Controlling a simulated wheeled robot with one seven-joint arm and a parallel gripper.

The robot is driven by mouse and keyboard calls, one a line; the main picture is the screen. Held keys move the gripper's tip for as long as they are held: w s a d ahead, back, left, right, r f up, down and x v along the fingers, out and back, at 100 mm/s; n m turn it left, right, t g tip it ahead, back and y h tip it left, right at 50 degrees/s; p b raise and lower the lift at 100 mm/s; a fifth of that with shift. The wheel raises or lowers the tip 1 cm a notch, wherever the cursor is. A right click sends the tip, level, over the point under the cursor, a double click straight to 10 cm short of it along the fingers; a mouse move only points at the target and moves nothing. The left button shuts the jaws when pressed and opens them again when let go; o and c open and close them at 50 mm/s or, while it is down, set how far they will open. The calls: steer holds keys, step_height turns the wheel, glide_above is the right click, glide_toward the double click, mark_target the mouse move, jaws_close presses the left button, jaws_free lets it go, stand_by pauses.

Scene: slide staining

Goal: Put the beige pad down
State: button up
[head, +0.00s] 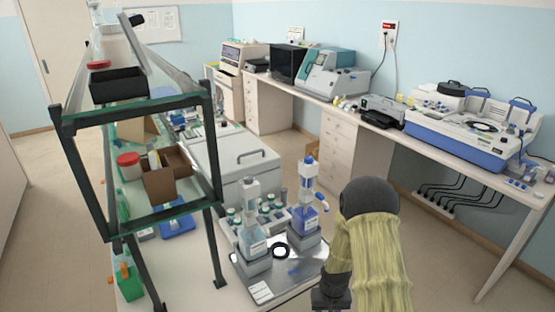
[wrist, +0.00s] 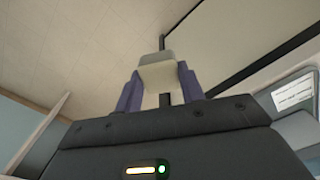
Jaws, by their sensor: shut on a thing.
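The beige pad (wrist: 158,73) is between the two purple-grey fingers of my gripper (wrist: 160,88) in the wrist view. My gripper is shut on it, and the pad sticks out past the fingertips. In the head view my arm hangs at the lower right of the bench, beside the metal tray (head: 262,290). There the dark gripper body (head: 332,298) shows at the bottom edge. The fingers and the pad are hidden or out of frame in that view.
Two dispenser bottles, one clear (head: 252,222) and one blue (head: 308,213), stand on the tray. A dark-framed glass shelf (head: 60,150) rises at the left. A white box (head: 236,166) stands behind the bottles. A side bench (head: 415,150) with instruments runs along the right wall.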

steer(key=s+f, duration=0.4)
steer(key=f, duration=1.1)
